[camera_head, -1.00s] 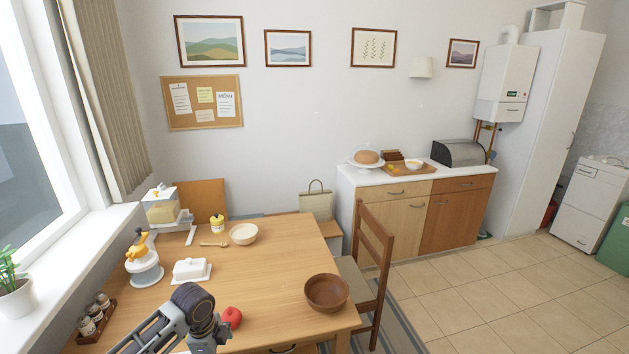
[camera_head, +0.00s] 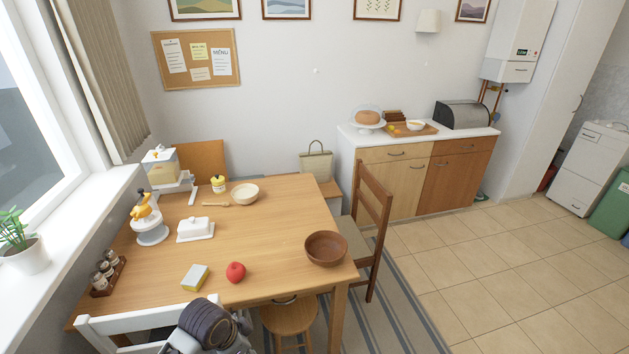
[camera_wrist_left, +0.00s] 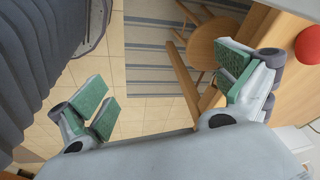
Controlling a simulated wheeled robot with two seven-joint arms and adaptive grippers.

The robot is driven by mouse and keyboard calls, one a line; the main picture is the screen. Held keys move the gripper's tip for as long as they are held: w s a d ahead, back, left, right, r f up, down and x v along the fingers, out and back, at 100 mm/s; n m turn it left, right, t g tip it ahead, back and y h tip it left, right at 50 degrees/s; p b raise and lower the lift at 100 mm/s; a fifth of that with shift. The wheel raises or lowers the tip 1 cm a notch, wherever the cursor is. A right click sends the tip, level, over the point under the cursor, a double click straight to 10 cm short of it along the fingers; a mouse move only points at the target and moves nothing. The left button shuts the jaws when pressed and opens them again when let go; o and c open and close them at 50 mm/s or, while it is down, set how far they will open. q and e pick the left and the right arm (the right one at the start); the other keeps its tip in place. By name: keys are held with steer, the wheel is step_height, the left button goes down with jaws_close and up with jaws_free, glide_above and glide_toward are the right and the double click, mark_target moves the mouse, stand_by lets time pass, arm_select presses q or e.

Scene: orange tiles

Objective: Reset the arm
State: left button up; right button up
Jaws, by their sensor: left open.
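My left arm shows at the bottom edge of the head view, in front of the table's near edge, beside a white chair back. Its fingers cannot be made out there. In the left wrist view my left gripper (camera_wrist_left: 163,88) is open, with green finger pads wide apart and nothing between them. Below it are floor tiles, a striped rug and a round wooden stool. My right gripper is in neither view.
The wooden table (camera_head: 262,220) holds a red apple (camera_head: 235,272), a yellow sponge (camera_head: 195,278), a brown bowl (camera_head: 326,248) and a butter dish (camera_head: 195,229). A white chair (camera_head: 140,318) and a stool (camera_head: 288,316) stand at the near edge. The table's middle is clear.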

arm_select(q)
steer(key=shift+s+a+r+n+t+y, duration=0.5)
steer(key=shift+s+a+r+n+y, duration=0.4)
steer(key=shift+s+a+n, duration=2.45)
steer(key=s+d+f+n+g, duration=0.1)
steer(key=s+f, duration=0.1)
steer(key=f, duration=1.5)
steer(key=s+d+f+n, duration=0.1)
steer(key=s+f, duration=0.1)
steer(key=f, duration=1.4)
steer(key=s+a+f, duration=0.2)
steer(key=s+f, duration=0.7)
steer(key=s, duration=0.2)
steer(key=s+a+f+g, duration=0.1)
steer(key=s+a+f, duration=0.1)
steer(key=s+f, duration=0.8)
steer(key=shift+s+a+f+m+g, duration=0.25)
steer(key=shift+s+a+m+g, duration=0.1)
steer(key=shift+s, duration=0.35)
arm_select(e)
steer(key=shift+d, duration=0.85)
